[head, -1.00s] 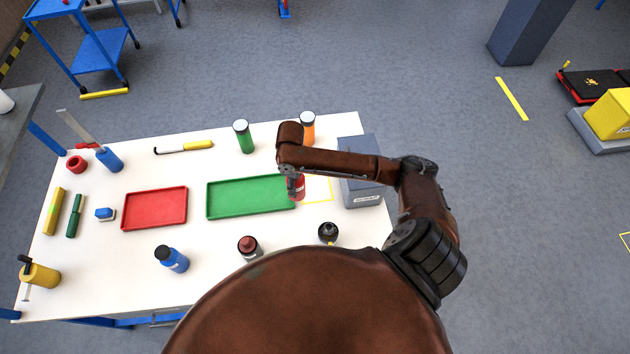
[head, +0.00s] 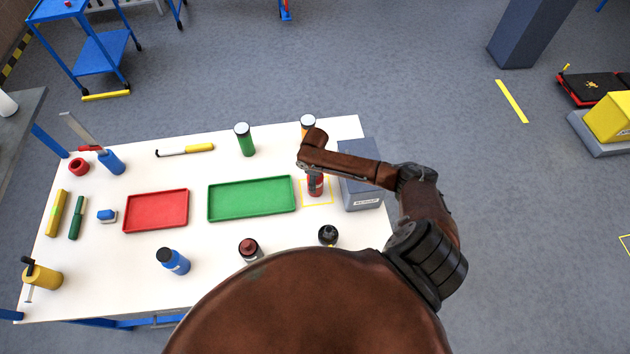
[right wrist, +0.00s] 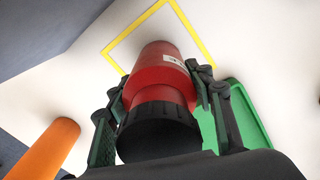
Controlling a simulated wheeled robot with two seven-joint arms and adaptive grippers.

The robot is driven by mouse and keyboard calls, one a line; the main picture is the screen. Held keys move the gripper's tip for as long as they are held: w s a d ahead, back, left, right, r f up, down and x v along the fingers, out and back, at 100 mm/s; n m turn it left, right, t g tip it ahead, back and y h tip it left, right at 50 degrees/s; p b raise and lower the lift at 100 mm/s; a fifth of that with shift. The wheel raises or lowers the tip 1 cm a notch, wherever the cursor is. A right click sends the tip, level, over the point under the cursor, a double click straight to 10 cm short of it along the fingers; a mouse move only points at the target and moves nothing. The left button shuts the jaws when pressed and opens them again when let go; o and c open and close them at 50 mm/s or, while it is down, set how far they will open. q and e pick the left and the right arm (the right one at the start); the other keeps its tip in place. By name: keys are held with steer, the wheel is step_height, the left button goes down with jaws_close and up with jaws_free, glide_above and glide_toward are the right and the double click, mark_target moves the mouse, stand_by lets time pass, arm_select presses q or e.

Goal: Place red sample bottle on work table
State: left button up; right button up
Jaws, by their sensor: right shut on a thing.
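The red sample bottle (head: 315,186) is upright at the yellow outlined square (head: 303,196) on the white work table (head: 180,285). In the right wrist view the red bottle (right wrist: 160,75) has a black cap and a white label, and the yellow outline (right wrist: 112,50) shows around its far end. My right gripper (right wrist: 160,95) is shut on the bottle, one finger on each side. I cannot tell whether the bottle's base touches the table. In the head view my right arm hides the bottle's top. My left gripper is not in view.
A grey-blue box (head: 360,185) stands just right of the square. The green tray (head: 250,198) lies to its left, with the red tray (head: 156,211) beyond. An orange bottle (head: 308,122) stands behind, and a dark-capped bottle (head: 328,236) stands in front.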

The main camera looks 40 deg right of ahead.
steer(key=shift+f, duration=0.15)
steer(key=o, duration=1.3)
steer(key=shift+c, duration=0.2)
step_height(320, 180, up, 12)
steer(key=shift+r, duration=0.1)
